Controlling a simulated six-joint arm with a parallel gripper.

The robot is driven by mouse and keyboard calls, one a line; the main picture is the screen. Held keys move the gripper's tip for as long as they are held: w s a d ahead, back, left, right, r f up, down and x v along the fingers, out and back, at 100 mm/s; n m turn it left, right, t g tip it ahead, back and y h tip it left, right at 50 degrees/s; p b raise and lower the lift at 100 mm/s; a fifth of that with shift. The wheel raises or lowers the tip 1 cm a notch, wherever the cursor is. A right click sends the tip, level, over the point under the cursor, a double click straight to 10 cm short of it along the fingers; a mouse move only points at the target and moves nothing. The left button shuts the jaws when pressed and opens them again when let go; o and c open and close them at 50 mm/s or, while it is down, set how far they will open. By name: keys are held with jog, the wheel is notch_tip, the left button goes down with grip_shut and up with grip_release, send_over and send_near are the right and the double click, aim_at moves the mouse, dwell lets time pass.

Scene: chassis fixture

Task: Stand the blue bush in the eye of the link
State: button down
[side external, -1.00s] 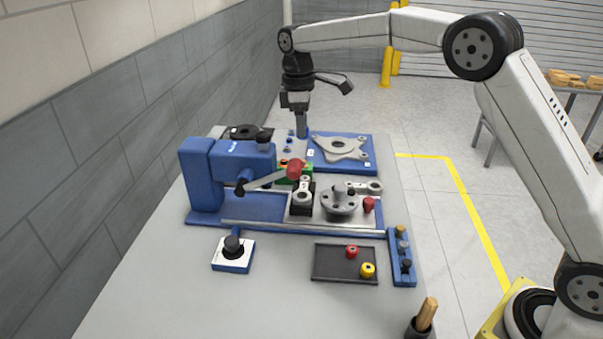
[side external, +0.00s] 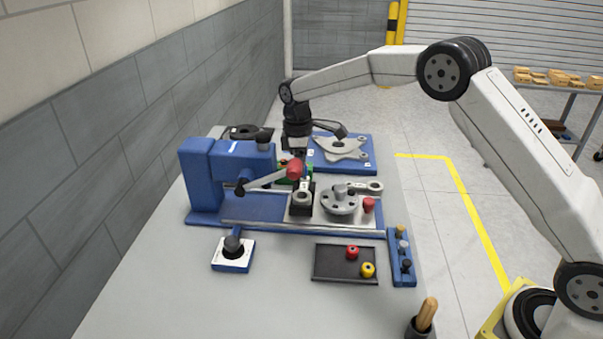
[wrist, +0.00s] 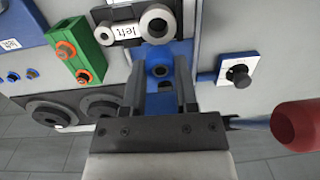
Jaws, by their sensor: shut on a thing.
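My gripper (wrist: 160,92) is shut on the blue bush (wrist: 159,58), which shows between the fingers with a dark round bore. In the side external view, my gripper (side external: 297,150) is low behind the red-knobbed lever, and the bush and fingertips are hidden there. The grey link (wrist: 143,22) lies on a black block with a "left" label, just beyond the bush in the wrist view. Its large eye faces up and looks empty. The link also shows in the side external view (side external: 303,197). The bush appears apart from the eye; its height above it is unclear.
The lever's red knob (side external: 295,168) stands close to my gripper, on the blue clamp fixture (side external: 205,180). A green block (wrist: 75,50) with orange rings is nearby. A grey flanged part (side external: 339,204) stands right of the link. A dark tray (side external: 330,270) holds red and yellow bushes.

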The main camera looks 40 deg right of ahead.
jog(key=shift+f, duration=0.3)
jog(key=shift+f, duration=2.1)
jog(key=shift+f, duration=0.25)
jog(key=shift+f, duration=0.3)
jog(key=shift+f, duration=0.45)
jog(key=c, duration=0.7)
grip_release()
jog(key=shift+r, duration=0.1)
jog(key=shift+r, duration=1.4)
